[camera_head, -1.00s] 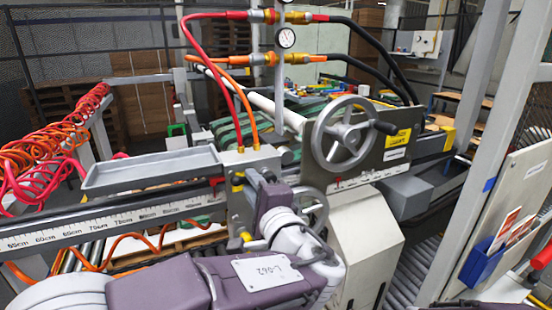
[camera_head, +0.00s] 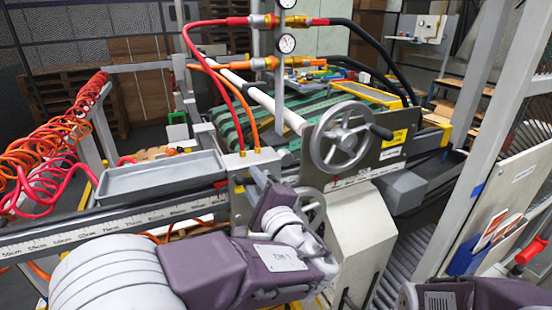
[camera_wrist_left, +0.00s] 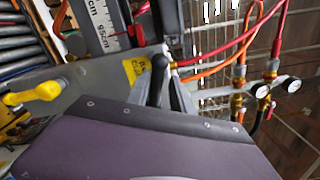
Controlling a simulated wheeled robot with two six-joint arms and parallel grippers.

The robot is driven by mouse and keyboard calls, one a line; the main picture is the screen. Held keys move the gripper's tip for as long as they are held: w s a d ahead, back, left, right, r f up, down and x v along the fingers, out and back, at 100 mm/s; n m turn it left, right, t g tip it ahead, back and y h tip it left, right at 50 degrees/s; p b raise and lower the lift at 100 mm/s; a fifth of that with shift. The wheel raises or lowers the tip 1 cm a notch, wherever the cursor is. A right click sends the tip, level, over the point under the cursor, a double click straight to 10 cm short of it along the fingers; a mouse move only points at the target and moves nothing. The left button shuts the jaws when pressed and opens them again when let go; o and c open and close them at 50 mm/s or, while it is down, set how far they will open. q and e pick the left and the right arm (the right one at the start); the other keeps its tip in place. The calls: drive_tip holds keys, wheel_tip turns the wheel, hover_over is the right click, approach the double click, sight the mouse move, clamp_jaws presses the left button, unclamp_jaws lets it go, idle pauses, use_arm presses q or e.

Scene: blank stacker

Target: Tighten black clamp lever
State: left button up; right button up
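A black lever (camera_wrist_left: 158,75) stands up beyond my gripper's purple housing in the left wrist view, close to grey metal parts. In the head view I cannot make out this lever; my left arm covers that area. My left gripper (camera_head: 259,180) reaches the grey carriage on the ruler rail, just below the hose fittings. My right gripper is not in view; only part of my right arm shows at the lower right.
A handwheel (camera_head: 343,138) with a black knob sits right of the carriage. A grey tray (camera_head: 160,177) lies left of it, above the ruler rail (camera_head: 120,224). Red and orange hoses (camera_head: 232,100) run down to the carriage. A grey post (camera_head: 490,110) stands on the right.

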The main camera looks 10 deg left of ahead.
use_arm(q)
drive_tip(key=w+d+r+m+p, duration=0.35)
drive_tip(key=m+p, duration=1.05)
drive_tip(key=p, duration=0.5)
drive_tip(key=v, duration=1)
drive_tip(key=shift+f+b, duration=0.2)
drive_tip(key=shift+b, duration=0.2)
idle(0.6)
drive_tip(key=shift+d, duration=0.1)
